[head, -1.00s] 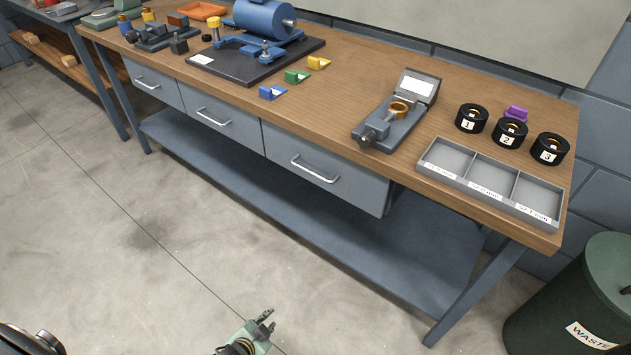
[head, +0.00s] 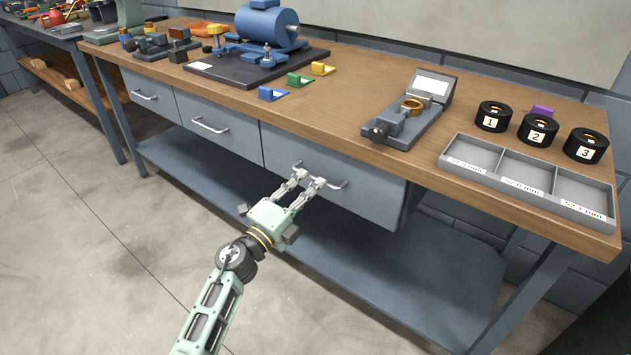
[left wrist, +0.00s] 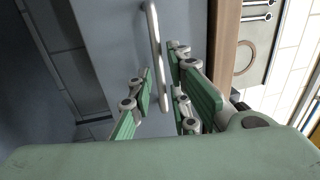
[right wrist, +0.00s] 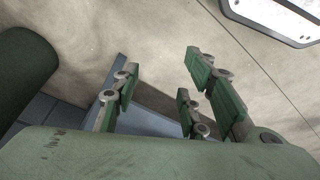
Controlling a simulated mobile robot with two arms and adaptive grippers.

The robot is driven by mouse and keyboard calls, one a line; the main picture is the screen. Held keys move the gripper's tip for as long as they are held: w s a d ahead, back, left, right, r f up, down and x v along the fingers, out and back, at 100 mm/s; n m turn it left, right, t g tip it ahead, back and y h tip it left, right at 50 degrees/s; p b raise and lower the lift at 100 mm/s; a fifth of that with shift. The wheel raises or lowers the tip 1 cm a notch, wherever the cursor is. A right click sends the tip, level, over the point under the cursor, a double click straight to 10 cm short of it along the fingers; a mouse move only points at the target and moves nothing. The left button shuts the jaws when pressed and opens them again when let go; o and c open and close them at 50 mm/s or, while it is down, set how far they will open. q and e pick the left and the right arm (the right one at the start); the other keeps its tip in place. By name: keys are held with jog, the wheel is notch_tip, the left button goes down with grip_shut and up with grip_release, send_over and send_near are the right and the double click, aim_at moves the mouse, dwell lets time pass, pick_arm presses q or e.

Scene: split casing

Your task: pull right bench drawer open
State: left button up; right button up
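The right bench drawer (head: 374,208) is a grey-blue front under the right half of the bench top, flush with the drawers beside it. Its silver bar handle (head: 338,187) is partly covered by my left gripper (head: 309,177), whose fingertips are at the handle. In the left wrist view the handle (left wrist: 155,50) runs between the spread fingers of the left gripper (left wrist: 160,80), with a gap visible on the sides. My right gripper (right wrist: 160,68) shows only in the right wrist view, open and empty above the floor.
Two more drawers, the middle (head: 218,128) and the left (head: 152,98), are shut. A lower shelf (head: 400,262) runs beneath. The bench top (head: 350,88) carries a grey measuring device (head: 410,118) and a sorting tray (head: 530,178) above the drawer. Floor in front is clear.

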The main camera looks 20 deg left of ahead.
aim_at(315, 177)
pick_arm(q)
jog(key=shift+x, duration=1.55)
jog(key=shift+c, duration=0.4)
jog(key=shift+f, duration=0.1)
grip_shut()
